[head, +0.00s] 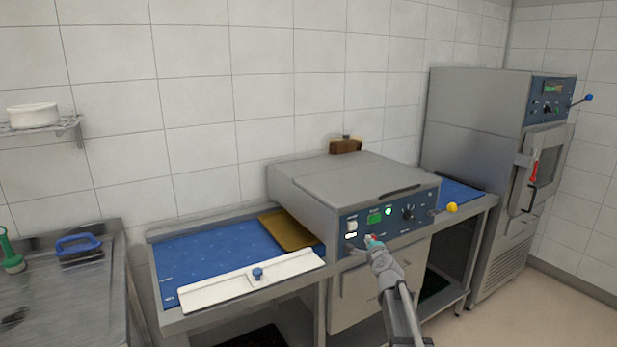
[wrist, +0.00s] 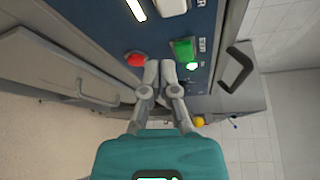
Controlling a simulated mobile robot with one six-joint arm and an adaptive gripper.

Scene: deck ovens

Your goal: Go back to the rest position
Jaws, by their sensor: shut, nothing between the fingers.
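My gripper (head: 376,246) is in front of the blue control panel (head: 352,222) of the grey deck oven (head: 352,180) in the head view. In the wrist view its two fingertips (wrist: 159,66) are together with nothing between them. A green light (wrist: 192,66) is lit next to the display. I cannot tell whether the fingers touch the panel.
A tall oven (head: 475,130) with a red-handled door stands at the right. A blue worktop (head: 215,255) with a white board (head: 220,285) lies to the left of the deck oven. Floor at the right is clear.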

